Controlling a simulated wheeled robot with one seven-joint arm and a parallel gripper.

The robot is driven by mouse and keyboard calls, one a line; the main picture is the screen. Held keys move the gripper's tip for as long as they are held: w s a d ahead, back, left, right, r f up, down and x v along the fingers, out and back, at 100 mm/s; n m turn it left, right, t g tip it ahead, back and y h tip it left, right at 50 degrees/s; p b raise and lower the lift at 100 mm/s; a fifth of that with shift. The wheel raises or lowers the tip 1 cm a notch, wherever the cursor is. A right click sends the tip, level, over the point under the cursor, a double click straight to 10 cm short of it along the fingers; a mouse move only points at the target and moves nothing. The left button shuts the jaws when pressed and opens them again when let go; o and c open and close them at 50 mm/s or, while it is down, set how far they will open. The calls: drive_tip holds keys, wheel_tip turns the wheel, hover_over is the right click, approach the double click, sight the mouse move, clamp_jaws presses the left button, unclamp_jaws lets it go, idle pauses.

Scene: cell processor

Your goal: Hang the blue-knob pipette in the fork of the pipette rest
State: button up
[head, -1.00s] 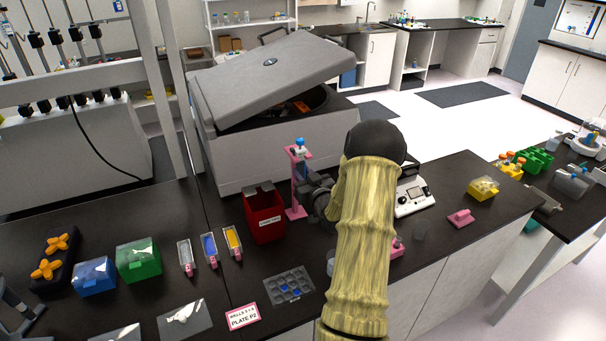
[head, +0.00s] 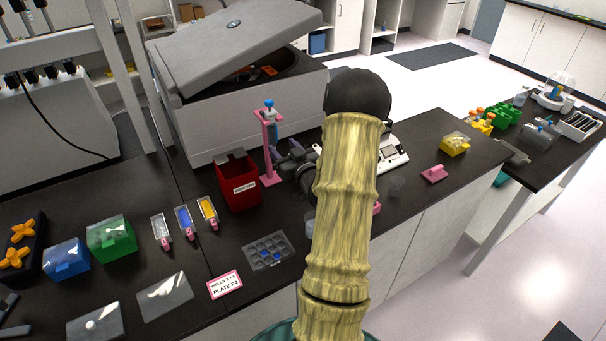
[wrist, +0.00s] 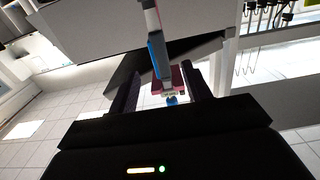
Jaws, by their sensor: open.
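The pink pipette rest (head: 267,178) stands on the black bench, right of the red bin. The blue-knob pipette (head: 269,104) is upright at the top of the rest, its blue knob above the pink fork; the exact seating is too small to tell. My gripper (head: 281,156) is open beside the rest's post, to its right and below the fork. In the wrist view the pipette's white and blue body (wrist: 157,52) lies in line with the gap between my dark fingers (wrist: 160,88), with clear space either side. A pink part of the rest (wrist: 179,80) shows behind it.
The red bin (head: 238,185) stands close left of the rest, and the grey centrifuge (head: 225,120) with raised lid is behind. A white device (head: 392,153) is right of my arm. A grey well plate (head: 268,250) lies in front. Bench is free near the pink block (head: 434,174).

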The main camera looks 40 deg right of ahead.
drive_tip(key=b+v, duration=0.3)
drive_tip(key=v, duration=0.8)
drive_tip(key=shift+f, duration=0.1)
drive_tip(key=w+a+f+n+g+y, duration=0.1)
drive_tip(key=w+a+f+g, duration=0.15)
drive_tip(key=a, duration=0.35)
drive_tip(key=w+a+f+n+g+y, duration=0.1)
drive_tip(key=w+a+f+g, duration=0.1)
drive_tip(key=w+a+g, duration=0.3)
drive_tip(key=s+a+g+y, duration=0.1)
drive_tip(key=s+a+g, duration=0.2)
drive_tip(key=s+a, duration=0.4)
drive_tip(key=s+a+g+y, duration=0.1)
drive_tip(key=s+a+g, duration=0.3)
drive_tip(key=a, duration=0.8)
drive_tip(key=s, duration=0.2)
drive_tip(key=shift+s+a+n, duration=0.15)
drive_tip(key=shift+s+n, duration=0.2)
drive_tip(key=shift+n, duration=0.05)
